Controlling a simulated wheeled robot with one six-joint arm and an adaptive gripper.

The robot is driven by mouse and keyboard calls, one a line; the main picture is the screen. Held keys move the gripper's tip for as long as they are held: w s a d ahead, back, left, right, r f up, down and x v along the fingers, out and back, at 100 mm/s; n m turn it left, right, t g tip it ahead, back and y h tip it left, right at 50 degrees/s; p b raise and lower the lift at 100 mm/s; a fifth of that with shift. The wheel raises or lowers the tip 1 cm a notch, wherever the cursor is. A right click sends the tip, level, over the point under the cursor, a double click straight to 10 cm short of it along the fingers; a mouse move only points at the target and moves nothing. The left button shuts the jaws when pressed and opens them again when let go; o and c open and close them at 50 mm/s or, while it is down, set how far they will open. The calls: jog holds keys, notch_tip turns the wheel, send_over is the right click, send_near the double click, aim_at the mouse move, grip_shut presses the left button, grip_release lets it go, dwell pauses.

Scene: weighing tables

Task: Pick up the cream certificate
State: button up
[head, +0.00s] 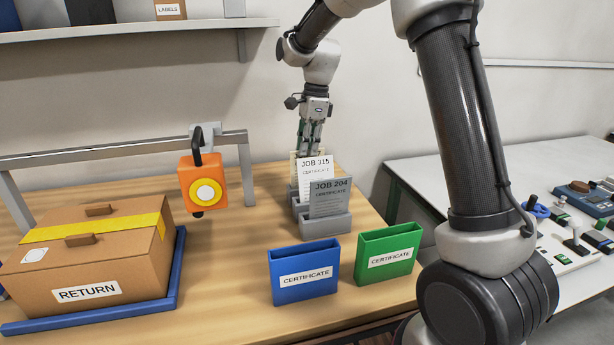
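A narrow cream strip (293,170) shows behind the white card marked JOB 315 (317,172); it looks like the edge of the cream certificate, and the rest is hidden. A grey card marked JOB 204 (328,198) stands in front. The cards stand upright in grey holders (325,226) on the wooden table. My gripper (309,148) points down at the back of this row, just above and behind the white card. Its fingertips are partly hidden by the cards, so I cannot tell whether it is open or touches the cream card.
Blue (303,276) and green (388,254) certificate bins stand in front of the holders. Left are a RETURN box (92,262) on a blue tray (180,262) and an orange device (203,184) hanging from a grey rail. A white table (430,172) with several small items is on the right.

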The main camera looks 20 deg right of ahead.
jog(key=f, duration=0.5)
jog(key=shift+s+a+f, duration=0.15)
jog(key=shift+a+f, duration=0.2)
jog(key=shift+f, duration=0.25)
dwell(0.3)
grip_shut()
